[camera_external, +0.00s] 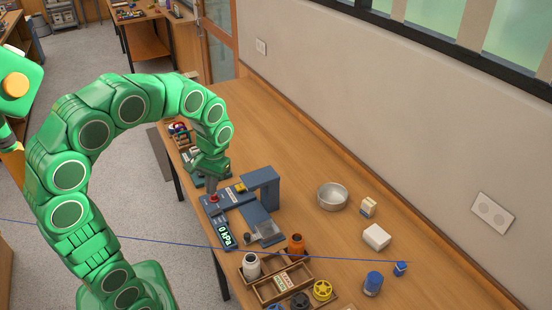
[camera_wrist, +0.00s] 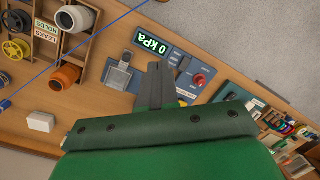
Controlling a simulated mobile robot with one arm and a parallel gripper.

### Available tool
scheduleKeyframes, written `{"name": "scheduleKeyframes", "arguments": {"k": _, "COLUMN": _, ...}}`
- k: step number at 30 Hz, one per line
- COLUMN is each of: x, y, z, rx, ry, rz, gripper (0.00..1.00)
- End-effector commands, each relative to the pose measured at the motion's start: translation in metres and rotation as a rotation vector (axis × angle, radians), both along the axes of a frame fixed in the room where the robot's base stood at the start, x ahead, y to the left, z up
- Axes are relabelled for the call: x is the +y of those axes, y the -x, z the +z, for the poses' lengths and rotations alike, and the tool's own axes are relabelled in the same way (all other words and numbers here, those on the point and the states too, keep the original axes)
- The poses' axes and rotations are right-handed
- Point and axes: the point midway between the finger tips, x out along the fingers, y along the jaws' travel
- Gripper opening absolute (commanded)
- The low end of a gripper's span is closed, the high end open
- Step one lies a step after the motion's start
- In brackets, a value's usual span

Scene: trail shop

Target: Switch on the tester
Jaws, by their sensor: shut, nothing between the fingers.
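The tester (camera_external: 262,219) is a blue-grey device on the wooden bench, with a raised arm over its plate. Its lit display (camera_external: 224,235) reads "0 kPa"; the display also shows in the wrist view (camera_wrist: 151,42). A red knob (camera_external: 213,198) sits near one end of the panel and shows in the wrist view too (camera_wrist: 199,80). A yellow part (camera_external: 240,187) is partly hidden by my fingers in the wrist view. My gripper (camera_external: 211,187) is shut and empty, pointing down over the tester beside the red knob. Whether it touches anything I cannot tell.
A metal bowl (camera_external: 332,197), a white box (camera_external: 376,237) and blue containers (camera_external: 373,284) stand to the right. A thin blue line crosses the view.

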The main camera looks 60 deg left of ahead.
Motion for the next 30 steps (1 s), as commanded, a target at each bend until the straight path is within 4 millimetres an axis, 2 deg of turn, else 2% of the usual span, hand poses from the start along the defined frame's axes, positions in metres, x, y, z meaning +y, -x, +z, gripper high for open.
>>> {"name": "scheduleKeyframes", "arguments": {"k": 3, "x": 0.025, "y": -0.015, "z": -0.001, "rx": 0.0, "ry": -0.012, "rz": 0.075, "gripper": 0.0}}
{"name": "scheduleKeyframes", "arguments": {"k": 12, "x": 0.088, "y": -0.044, "z": -0.006, "rx": 0.0, "ry": -0.043, "rz": 0.253, "gripper": 0.0}}
{"name": "scheduleKeyframes", "arguments": {"k": 18, "x": 0.133, "y": -0.058, "z": -0.012, "rx": 0.003, "ry": -0.062, "rz": 0.371, "gripper": 0.0}}
{"name": "scheduleKeyframes", "arguments": {"k": 30, "x": 0.226, "y": -0.072, "z": -0.033, "rx": 0.009, "ry": -0.094, "rz": 0.601, "gripper": 0.0}}
